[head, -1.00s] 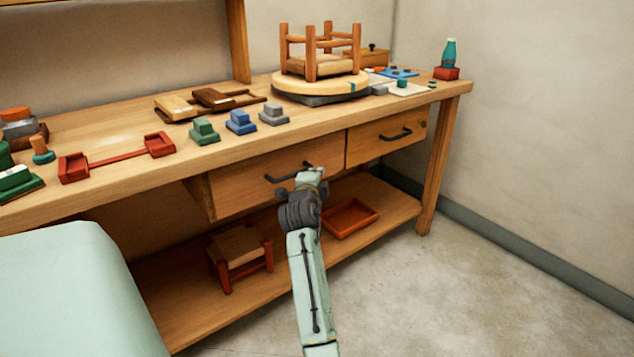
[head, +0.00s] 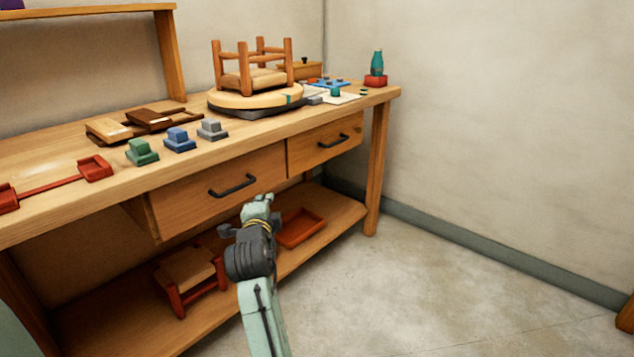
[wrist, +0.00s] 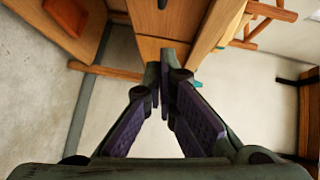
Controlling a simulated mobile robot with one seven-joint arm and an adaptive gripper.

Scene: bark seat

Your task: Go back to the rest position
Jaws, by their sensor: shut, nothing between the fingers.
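My gripper (wrist: 164,85) is shut and empty in the wrist view, its two fingertips together. In the head view my arm reaches up from the bottom, with the gripper end (head: 258,203) in front of the workbench (head: 60,222), below the large drawer (head: 215,205). Both drawers are closed. The gripper appears apart from the drawer handle (head: 233,186). The fingers are too small to make out in the head view.
An upturned small stool (head: 252,78) sits on a round turntable (head: 255,97). Green (head: 142,152), blue (head: 179,140) and grey (head: 211,130) stepped blocks stand on the bench. A red tray (head: 301,228) and another stool (head: 188,275) are on the lower shelf. Floor at right is clear.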

